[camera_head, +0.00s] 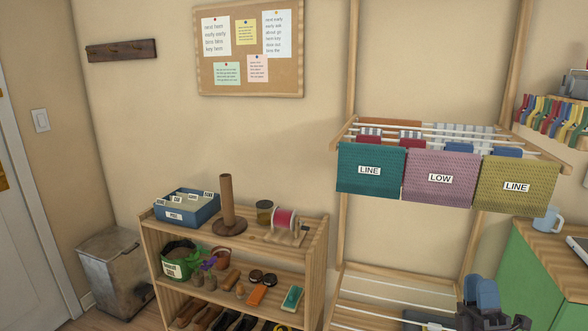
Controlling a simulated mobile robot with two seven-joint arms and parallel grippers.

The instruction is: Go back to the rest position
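My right gripper (481,292) shows at the bottom right edge, dark blue and grey, in front of the lower part of the wooden rack. It is partly cut off by the frame, and its finger opening cannot be made out. I see nothing clearly held in it. My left gripper is not in view. A teal tote labelled LINE (370,184), a pink tote labelled LOW (440,191) and an olive-yellow tote labelled LINE (515,195) hang side by side on the upper rack, above the gripper.
The wooden rack (342,235) stands against the wall. A low shelf (318,262) with a blue file box (187,208), spool and tools is left of it. A green cabinet (530,280) with a mug (547,220) is at right. A metal bin (115,270) stands by the door.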

